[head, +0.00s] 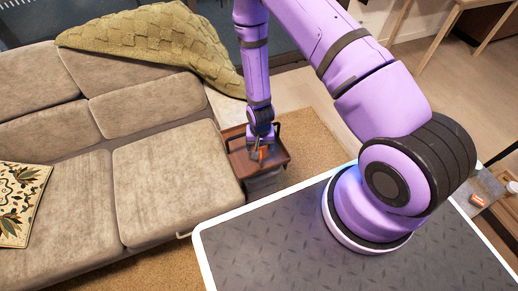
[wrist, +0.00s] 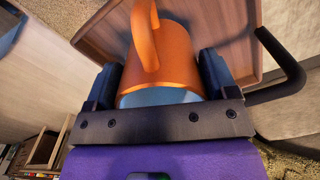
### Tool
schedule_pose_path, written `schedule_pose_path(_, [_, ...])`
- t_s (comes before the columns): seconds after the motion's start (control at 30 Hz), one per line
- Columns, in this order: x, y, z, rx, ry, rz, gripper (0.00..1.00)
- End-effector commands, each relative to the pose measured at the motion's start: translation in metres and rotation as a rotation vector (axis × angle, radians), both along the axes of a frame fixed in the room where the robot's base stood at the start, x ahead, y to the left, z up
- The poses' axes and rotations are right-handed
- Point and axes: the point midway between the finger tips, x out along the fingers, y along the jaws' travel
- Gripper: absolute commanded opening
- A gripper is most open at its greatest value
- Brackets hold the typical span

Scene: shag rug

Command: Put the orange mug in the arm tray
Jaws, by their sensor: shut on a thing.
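In the head view the mug (head: 261,153) is a small orange patch at the end of my arm, partly hidden by my gripper (head: 257,155). The arm tray (head: 277,163) is a brown tray with dark handles beside the sofa's arm, directly under the mug. It also shows in the wrist view (wrist: 105,32). I cannot tell whether the mug touches the tray floor.
A beige sofa (head: 170,170) stands left of the tray, with a green knitted blanket (head: 160,38) over its back and a patterned cushion (head: 20,200) on its seat. A tan rug (head: 310,135) lies right of the tray. A low wooden table (head: 505,205) is at the far right.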

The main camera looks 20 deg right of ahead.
Motion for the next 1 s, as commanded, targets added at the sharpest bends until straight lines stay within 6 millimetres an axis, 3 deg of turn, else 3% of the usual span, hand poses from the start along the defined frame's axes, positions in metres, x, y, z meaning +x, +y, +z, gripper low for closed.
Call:
schedule_pose_path(0.17, [0.004,0.003,-0.004,0.0,0.002,-0.001,0.47])
schedule_pose_path(0.43, [0.004,0.002,-0.033,-0.001,0.001,-0.002,0.47])
schedule_pose_path(0.83, [0.004,0.002,-0.038,-0.001,0.001,-0.001,0.47])
schedule_pose_path(0.87, [0.004,0.002,-0.038,-0.001,0.001,-0.001,0.83])
schedule_pose_path(0.93, [0.004,0.002,-0.038,-0.001,0.001,-0.001,1.0])
schedule_pose_path(1.0, [0.004,0.002,-0.038,-0.001,0.001,-0.001,1.0])
